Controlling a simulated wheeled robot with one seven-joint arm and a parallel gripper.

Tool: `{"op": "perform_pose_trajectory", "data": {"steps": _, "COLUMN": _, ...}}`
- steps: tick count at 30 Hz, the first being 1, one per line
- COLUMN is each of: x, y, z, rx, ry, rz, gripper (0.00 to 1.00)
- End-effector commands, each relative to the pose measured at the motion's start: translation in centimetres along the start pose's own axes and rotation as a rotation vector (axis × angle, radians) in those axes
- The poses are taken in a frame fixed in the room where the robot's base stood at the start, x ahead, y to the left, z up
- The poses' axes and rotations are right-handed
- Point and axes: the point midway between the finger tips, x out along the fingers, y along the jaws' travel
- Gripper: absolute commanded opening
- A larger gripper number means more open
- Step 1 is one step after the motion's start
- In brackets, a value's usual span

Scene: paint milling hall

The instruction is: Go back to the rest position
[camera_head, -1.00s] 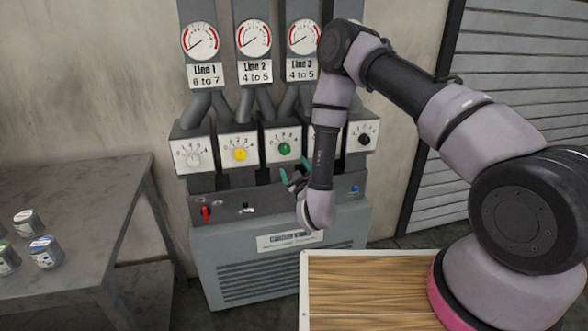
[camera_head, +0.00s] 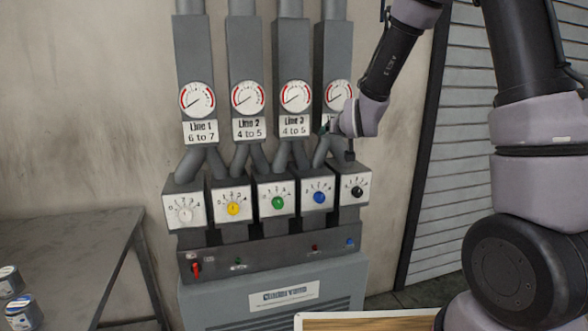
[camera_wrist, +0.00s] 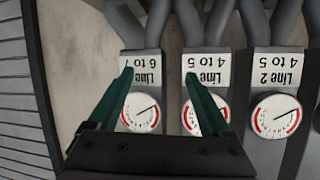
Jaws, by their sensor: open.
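My gripper (camera_head: 326,127) is raised in front of the gauge panel, near the rightmost gauge (camera_head: 340,95), whose label it partly covers. In the wrist view, my gripper (camera_wrist: 157,75) shows two teal fingers spread apart with nothing between them. Upside-down gauges and line labels lie beyond the fingers. My arm rises at the right side of the head view, with the forearm bent down toward the panel.
The grey machine (camera_head: 272,258) carries several dial boxes, including a yellow knob (camera_head: 234,208) and a green knob (camera_head: 278,202), and a red switch (camera_head: 196,268). A grey table (camera_head: 75,250) with small cans (camera_head: 22,312) stands left. A shutter (camera_head: 450,180) is at right.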

Motion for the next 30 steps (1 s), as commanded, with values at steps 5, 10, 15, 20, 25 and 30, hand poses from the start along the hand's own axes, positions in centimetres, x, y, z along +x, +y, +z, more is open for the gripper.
{"op": "perform_pose_trajectory", "data": {"steps": 5, "x": -6.8, "y": 2.7, "z": -3.8, "rx": 0.099, "ry": -0.110, "rz": -0.001, "gripper": 0.83}}
{"op": "perform_pose_trajectory", "data": {"steps": 10, "x": -14.3, "y": 4.8, "z": -5.0, "rx": 0.180, "ry": -0.232, "rz": 0.006, "gripper": 0.83}}
{"op": "perform_pose_trajectory", "data": {"steps": 15, "x": -22.6, "y": 6.6, "z": -4.4, "rx": 0.259, "ry": -0.353, "rz": 0.027, "gripper": 0.83}}
{"op": "perform_pose_trajectory", "data": {"steps": 20, "x": -29.9, "y": 7.7, "z": -2.5, "rx": 0.334, "ry": -0.458, "rz": 0.054, "gripper": 0.83}}
{"op": "perform_pose_trajectory", "data": {"steps": 25, "x": -34.8, "y": 8.1, "z": -0.6, "rx": 0.394, "ry": -0.534, "rz": 0.076, "gripper": 0.83}}
{"op": "perform_pose_trajectory", "data": {"steps": 30, "x": -36.5, "y": 8.2, "z": 0.3, "rx": 0.416, "ry": -0.563, "rz": 0.085, "gripper": 0.83}}
